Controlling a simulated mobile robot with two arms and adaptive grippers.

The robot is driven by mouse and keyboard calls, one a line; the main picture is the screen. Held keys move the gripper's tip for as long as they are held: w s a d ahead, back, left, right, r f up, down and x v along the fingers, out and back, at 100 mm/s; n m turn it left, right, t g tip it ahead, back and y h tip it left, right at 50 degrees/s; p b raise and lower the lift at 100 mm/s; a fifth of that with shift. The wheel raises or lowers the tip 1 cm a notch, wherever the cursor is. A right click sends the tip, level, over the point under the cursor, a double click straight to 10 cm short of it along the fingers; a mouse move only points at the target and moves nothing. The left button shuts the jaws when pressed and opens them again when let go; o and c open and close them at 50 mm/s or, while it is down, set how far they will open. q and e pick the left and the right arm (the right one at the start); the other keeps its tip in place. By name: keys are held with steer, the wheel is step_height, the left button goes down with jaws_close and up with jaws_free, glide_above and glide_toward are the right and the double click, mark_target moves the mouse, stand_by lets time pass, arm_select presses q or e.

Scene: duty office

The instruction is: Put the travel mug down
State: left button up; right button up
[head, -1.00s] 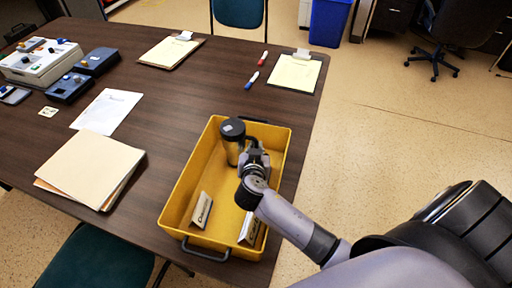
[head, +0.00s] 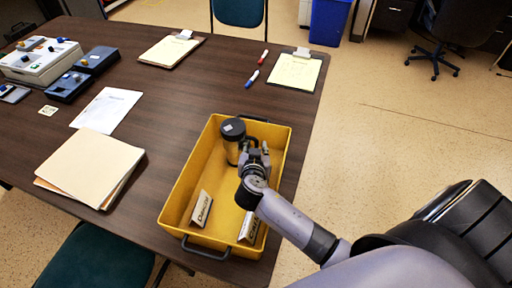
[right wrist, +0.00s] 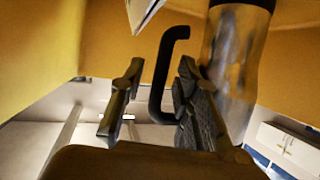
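The travel mug (head: 232,148), with a black lid and a brownish metallic body, stands upright inside the yellow tray (head: 172,212), near its far end. In the right wrist view the mug (right wrist: 236,55) is at the upper right, with a black handle (right wrist: 160,75) beside it. My right gripper (head: 257,156) is beside the mug on its right side. In the right wrist view the fingers of the gripper (right wrist: 158,92) are apart, with the handle between them. Whether a finger touches the handle or mug is unclear. My left gripper is out of view.
Two name plates (head: 201,208) (head: 249,227) stand in the near part of the tray. Folders (head: 90,168), paper, clipboards (head: 295,72), markers and a grey device (head: 40,62) lie on the dark table (head: 175,115). The tray sits by the table's right edge.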

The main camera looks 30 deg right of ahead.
steer(key=shift+r, duration=0.2)
steer(key=shift+s+a, duration=0.25)
steer(key=shift+s, duration=0.05)
steer(key=b+v, duration=0.1)
steer(key=v, duration=1)
steer(key=shift+r, duration=0.2)
